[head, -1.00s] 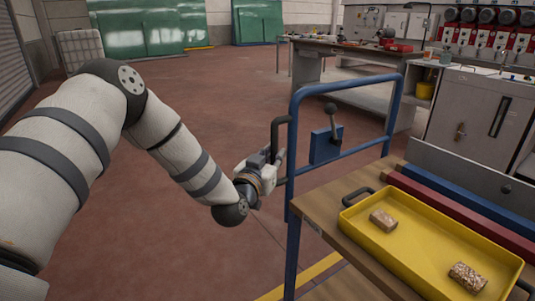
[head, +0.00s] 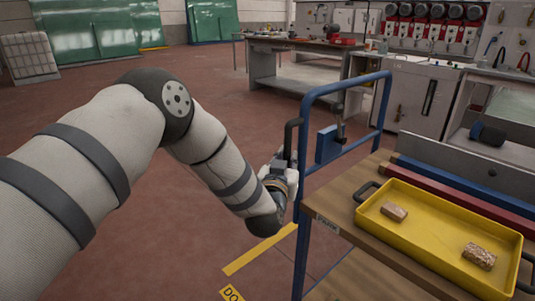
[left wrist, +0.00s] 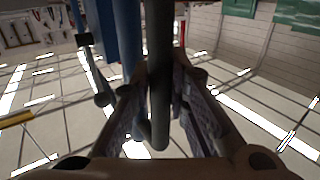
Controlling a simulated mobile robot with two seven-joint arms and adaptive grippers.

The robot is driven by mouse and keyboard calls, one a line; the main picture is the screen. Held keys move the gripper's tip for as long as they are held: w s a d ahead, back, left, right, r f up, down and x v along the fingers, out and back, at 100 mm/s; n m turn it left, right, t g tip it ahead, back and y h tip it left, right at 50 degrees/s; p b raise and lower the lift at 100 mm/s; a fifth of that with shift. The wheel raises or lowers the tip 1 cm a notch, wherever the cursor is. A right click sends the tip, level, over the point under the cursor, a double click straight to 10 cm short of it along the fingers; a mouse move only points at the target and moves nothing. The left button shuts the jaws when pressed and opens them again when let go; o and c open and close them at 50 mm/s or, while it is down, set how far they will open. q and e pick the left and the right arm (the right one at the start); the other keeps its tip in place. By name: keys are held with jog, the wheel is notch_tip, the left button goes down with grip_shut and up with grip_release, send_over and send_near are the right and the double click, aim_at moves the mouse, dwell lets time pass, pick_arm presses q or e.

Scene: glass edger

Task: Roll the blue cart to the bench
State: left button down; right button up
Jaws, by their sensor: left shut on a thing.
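The blue cart (head: 303,215) stands at the right in the head view, with a blue tube frame and a wooden top. A dark handle (head: 290,137) sticks out from the left side of its frame. My left gripper (head: 284,165) is shut on this handle. In the left wrist view the dark handle (left wrist: 159,75) runs between the two fingers (left wrist: 160,110). A blue plate with a lever (head: 339,127) sits on the frame. The bench (head: 310,52) stands beyond the cart, a stretch of floor away. My right gripper is not in view.
A yellow tray (head: 430,240) with two brownish blocks lies on the cart top beside red and blue bars. Grey cabinets (head: 420,95) stand behind at the right. Red floor (head: 215,95) is open at left and ahead. A yellow floor line (head: 258,250) runs beside the cart.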

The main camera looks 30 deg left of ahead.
pick_arm(q)
jog(key=d, duration=0.1)
jog(key=s+d, duration=0.1)
jog(key=d, duration=0.1)
jog(key=shift+s+d, duration=0.25)
jog(key=shift+d, duration=0.05)
jog(key=shift+s+d+f+p, duration=0.1)
jog(key=shift+s+d+p, duration=0.1)
jog(key=shift+d, duration=0.2)
jog(key=shift+s+d+f+p, duration=0.1)
jog(key=shift+d+p, duration=0.05)
jog(key=shift+d, duration=0.2)
jog(key=shift+d, duration=0.1)
jog(key=c, duration=1.5)
grip_release()
jog(key=shift+d+r, duration=0.1)
jog(key=shift+c, duration=0.2)
jog(key=shift+s, duration=0.1)
jog(key=s+d, duration=0.2)
jog(key=s, duration=0.9)
jog(key=shift+s, duration=0.3)
jog(key=shift+d, duration=0.1)
